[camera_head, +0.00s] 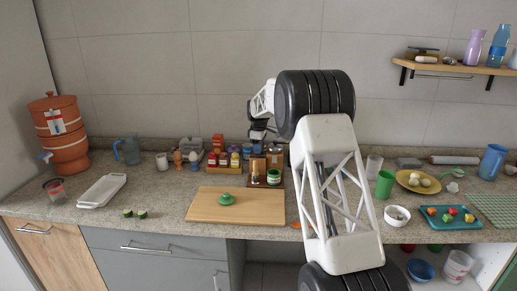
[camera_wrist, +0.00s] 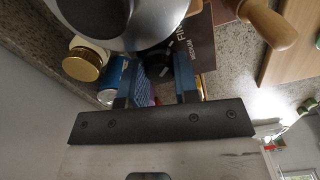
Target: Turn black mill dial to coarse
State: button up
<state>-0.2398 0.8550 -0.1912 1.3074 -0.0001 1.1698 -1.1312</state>
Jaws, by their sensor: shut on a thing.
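In the wrist view, a black dial (camera_wrist: 158,62) with pale marks sits between the two blue fingers of my gripper (camera_wrist: 160,78). The fingers are shut on it, one at each side. A rounded silver-grey body (camera_wrist: 130,18) is right above the dial and hides part of it. A dark brown panel with pale lettering (camera_wrist: 203,48) is beside the right finger; its lettering is only partly readable. In the head view my gripper (camera_head: 259,134) is low over the back of the counter, behind the cutting board. The dial cannot be made out there.
In the wrist view a gold-lidded jar (camera_wrist: 85,64) and a blue container (camera_wrist: 114,80) stand close left of the fingers. A wooden handle (camera_wrist: 265,22) is at the upper right.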

jog(key=shift+m, duration=1.6)
jog(key=m, duration=0.4)
jog(key=shift+m, duration=0.3)
jog(key=m, duration=0.4)
jog(key=shift+m, duration=2.1)
jog(key=o, duration=0.9)
jog(key=shift+r, duration=0.15)
